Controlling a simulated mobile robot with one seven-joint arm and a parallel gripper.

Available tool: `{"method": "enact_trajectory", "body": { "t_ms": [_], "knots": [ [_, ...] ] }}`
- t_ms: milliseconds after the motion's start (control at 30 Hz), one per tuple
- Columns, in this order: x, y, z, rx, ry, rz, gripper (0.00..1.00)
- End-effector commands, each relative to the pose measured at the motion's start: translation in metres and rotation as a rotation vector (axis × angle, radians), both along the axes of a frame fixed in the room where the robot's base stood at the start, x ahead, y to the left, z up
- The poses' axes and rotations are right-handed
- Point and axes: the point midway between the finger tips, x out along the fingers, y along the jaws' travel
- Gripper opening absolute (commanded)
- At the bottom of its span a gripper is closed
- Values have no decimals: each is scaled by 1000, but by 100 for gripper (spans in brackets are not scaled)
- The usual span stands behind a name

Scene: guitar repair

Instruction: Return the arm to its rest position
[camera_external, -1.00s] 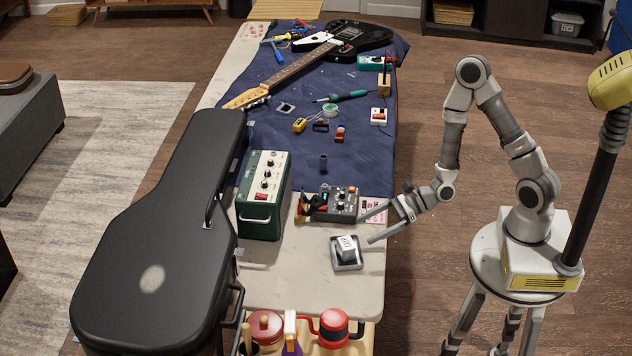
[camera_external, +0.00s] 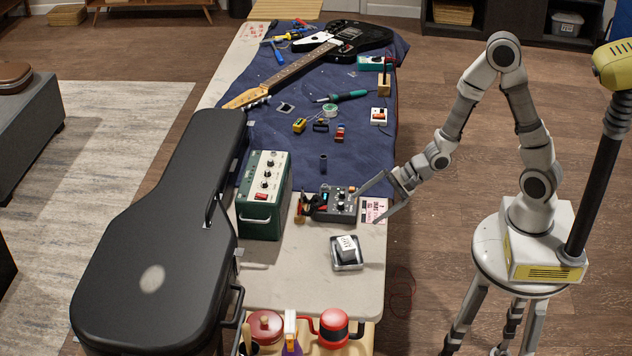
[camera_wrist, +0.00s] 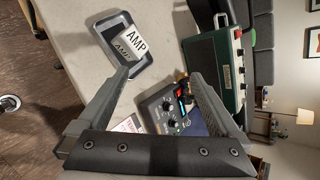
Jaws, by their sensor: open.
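My gripper (camera_external: 372,203) is open and empty, above the right edge of the workbench (camera_external: 300,279) near the small pedal board. Its two fingers are spread wide in the wrist view (camera_wrist: 162,85), with nothing between them but the bench and things beyond. My arm bends up and back to its base on a round stand at the right. A small tray (camera_external: 347,266) holds a white block marked AMP (camera_external: 346,248); the block also shows in the wrist view (camera_wrist: 127,41). The block and tray are clear of my gripper.
A grey control box (camera_external: 335,205) sits beside my gripper, with a printed card (camera_external: 373,209) nearby. A green amplifier (camera_external: 264,195) and black guitar case (camera_external: 150,240) stand to the left. A guitar (camera_external: 345,42) and tools lie farther back.

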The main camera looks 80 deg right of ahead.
Motion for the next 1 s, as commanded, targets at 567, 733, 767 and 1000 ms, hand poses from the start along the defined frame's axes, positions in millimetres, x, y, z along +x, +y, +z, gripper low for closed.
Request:
{"method": "enact_trajectory", "body": {
  "t_ms": [567,733,767,1000],
  "knots": [
    [-50,-7,230,-1097,60,729,99],
    [-92,4,292,-1285,65,977,99],
    [-101,5,299,-1308,66,1021,99],
    [-184,7,291,-1354,68,1305,99]
  ]
}}
